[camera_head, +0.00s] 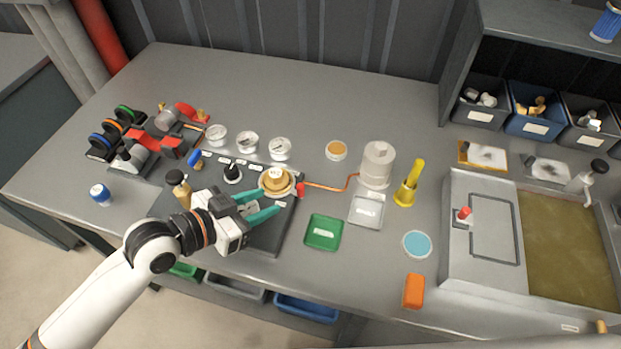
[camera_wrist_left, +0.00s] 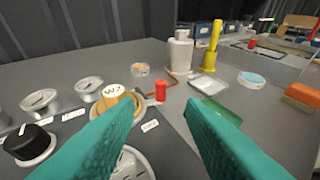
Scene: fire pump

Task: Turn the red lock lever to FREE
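A small red lever (camera_head: 299,189) stands at the right side of a round brass cap (camera_head: 276,181) on the dark panel. In the left wrist view the red lever (camera_wrist_left: 160,91) looks like a short upright red cylinder just right of the brass cap (camera_wrist_left: 118,100). I cannot read a FREE mark. My left gripper (camera_head: 267,201) is open with teal fingers, just in front of the cap and lever. In the left wrist view the lever shows beyond and between the fingertips, apart from them. My right gripper is not in view.
A black knob (camera_head: 232,173) and several gauges (camera_head: 247,139) lie left of the cap. A copper pipe (camera_head: 327,187) runs right to a white canister (camera_head: 377,165). A green tray (camera_head: 323,232) and yellow cylinder (camera_head: 409,184) stand right. Another red knob (camera_head: 464,213) is on the sink unit.

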